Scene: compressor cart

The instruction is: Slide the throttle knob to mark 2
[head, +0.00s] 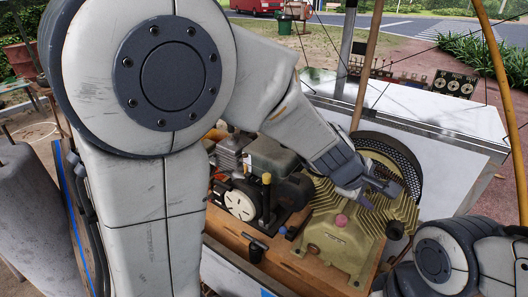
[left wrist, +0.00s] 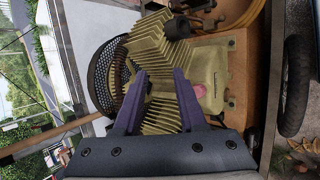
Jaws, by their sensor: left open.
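My left gripper (head: 381,196) is open and empty over the finned, olive-yellow compressor block (head: 335,245). In the left wrist view its two fingers (left wrist: 157,85) stand apart, with the fins between and beyond them. A yellow-topped upright lever (head: 266,179) stands by the engine (head: 240,200), left of the gripper. A pink-red knob (head: 341,220) sits on the block, close to the gripper; it also shows beside a finger in the left wrist view (left wrist: 201,91). I cannot tell for sure which is the throttle knob, and no marks are readable. My right gripper is out of view.
The machinery sits in a wooden-sided cart (head: 240,240). A black mesh guard (head: 395,160) stands behind the fins, and a black cylindrical part (head: 395,230) projects near the gripper. A pale metal-topped box (head: 430,115) lies behind. A wooden pole (head: 366,65) rises at the back.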

